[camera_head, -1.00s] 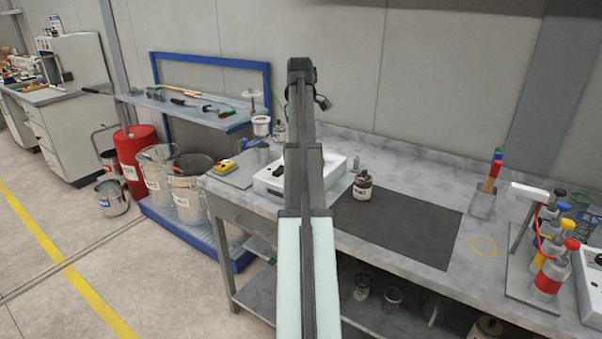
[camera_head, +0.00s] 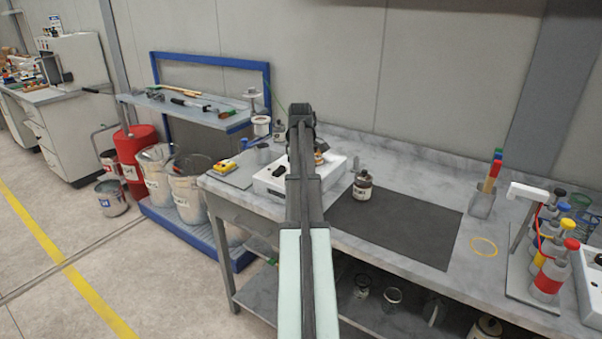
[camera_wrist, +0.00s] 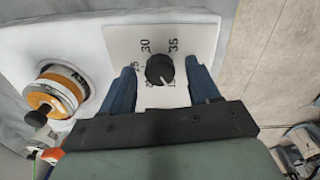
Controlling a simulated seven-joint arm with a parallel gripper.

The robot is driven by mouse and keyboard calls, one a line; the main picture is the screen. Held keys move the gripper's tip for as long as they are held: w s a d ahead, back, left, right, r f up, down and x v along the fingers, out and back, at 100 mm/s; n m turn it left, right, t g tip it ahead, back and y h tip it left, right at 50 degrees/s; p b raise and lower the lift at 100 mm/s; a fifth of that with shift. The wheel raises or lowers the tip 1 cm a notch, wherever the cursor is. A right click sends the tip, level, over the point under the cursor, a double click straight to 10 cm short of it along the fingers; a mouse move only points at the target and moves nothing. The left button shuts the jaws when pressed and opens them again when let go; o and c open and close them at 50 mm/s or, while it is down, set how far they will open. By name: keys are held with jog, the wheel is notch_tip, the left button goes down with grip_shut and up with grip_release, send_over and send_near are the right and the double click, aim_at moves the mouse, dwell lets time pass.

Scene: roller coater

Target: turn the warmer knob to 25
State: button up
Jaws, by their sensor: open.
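The warmer (camera_head: 267,186) is a white box on the bench, partly hidden behind my arm in the head view. In the wrist view its black round knob (camera_wrist: 159,69) sits on a pale dial plate (camera_wrist: 190,38). The marks 25, 30 and 35 show around the knob's far side; the near marks are partly hidden. The knob's white pointer line points toward the near side, slightly right. My gripper (camera_wrist: 160,66) is open, with one blue finger on each side of the knob and visible gaps between. In the head view my arm hides the fingers.
An orange-banded round container (camera_wrist: 52,95) sits in the warmer left of the dial plate. In the head view, a brown jar (camera_head: 363,186) stands right of the warmer by a dark mat (camera_head: 400,226). A yellow item on a tray (camera_head: 227,166) lies to its left.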

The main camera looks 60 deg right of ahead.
jog(key=shift+c, duration=0.4)
jog(key=c, duration=1)
jog(key=shift+o, duration=0.2)
jog(key=m, duration=0.5)
jog(key=shift+m, duration=0.4)
jog(key=m, duration=0.6)
jog(key=shift+w, duration=0.1)
jog(key=m, duration=0.6)
jog(key=shift+m, duration=0.3)
jog(key=m, duration=0.5)
jog(key=shift+y, duration=0.3)
jog(key=shift+m, duration=0.3)
